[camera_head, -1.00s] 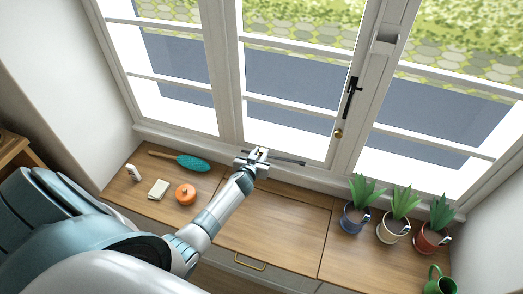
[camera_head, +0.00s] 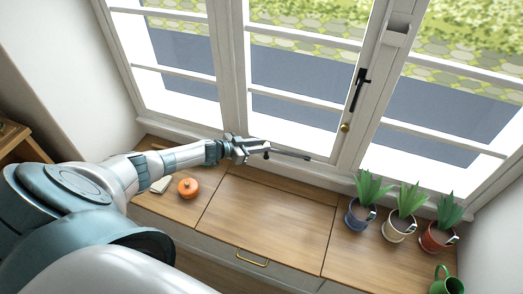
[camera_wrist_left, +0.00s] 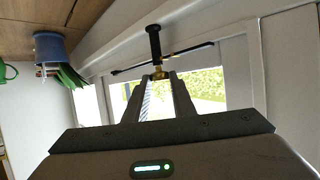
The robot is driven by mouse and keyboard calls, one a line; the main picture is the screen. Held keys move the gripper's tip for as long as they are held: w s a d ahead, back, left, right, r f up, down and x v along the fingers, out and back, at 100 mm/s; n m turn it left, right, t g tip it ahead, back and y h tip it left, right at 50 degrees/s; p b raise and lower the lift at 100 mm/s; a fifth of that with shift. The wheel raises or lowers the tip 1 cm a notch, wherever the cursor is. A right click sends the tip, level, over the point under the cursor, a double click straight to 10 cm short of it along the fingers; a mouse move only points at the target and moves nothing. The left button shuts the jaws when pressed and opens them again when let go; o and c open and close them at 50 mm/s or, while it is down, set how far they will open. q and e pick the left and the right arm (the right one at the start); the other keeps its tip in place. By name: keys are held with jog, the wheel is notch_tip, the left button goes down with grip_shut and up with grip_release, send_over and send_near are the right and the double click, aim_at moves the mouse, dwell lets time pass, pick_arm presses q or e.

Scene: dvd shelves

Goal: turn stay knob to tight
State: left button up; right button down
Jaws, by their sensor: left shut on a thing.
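The window stay is a thin dark bar (camera_head: 292,154) along the foot of the middle window. My left gripper (camera_head: 262,149) reaches it from the left, at the bar's left end. In the left wrist view the gripper (camera_wrist_left: 159,78) is shut on a small brass stay knob (camera_wrist_left: 158,73), which sits between the fingertips. A black post (camera_wrist_left: 153,42) stands just beyond the knob, and the dark stay bar (camera_wrist_left: 185,51) runs past it. The knob is hidden by the gripper in the head view, and its tightness cannot be told.
A black window handle (camera_head: 358,90) and brass knob (camera_head: 345,127) are on the frame to the right. Potted plants in blue (camera_head: 361,215), white (camera_head: 398,226) and red pots stand at right. The middle of the wooden top (camera_head: 265,220) is clear.

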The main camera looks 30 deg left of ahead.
pick_arm(q)
jog(key=shift+w+a+r+m+g+h+b, duration=0.1)
jog(key=shift+w+a+m+g+h+b, duration=0.15)
jog(key=shift+m+h+b, duration=0.4)
jog(key=shift+s+d, duration=0.1)
jog(key=o, duration=1)
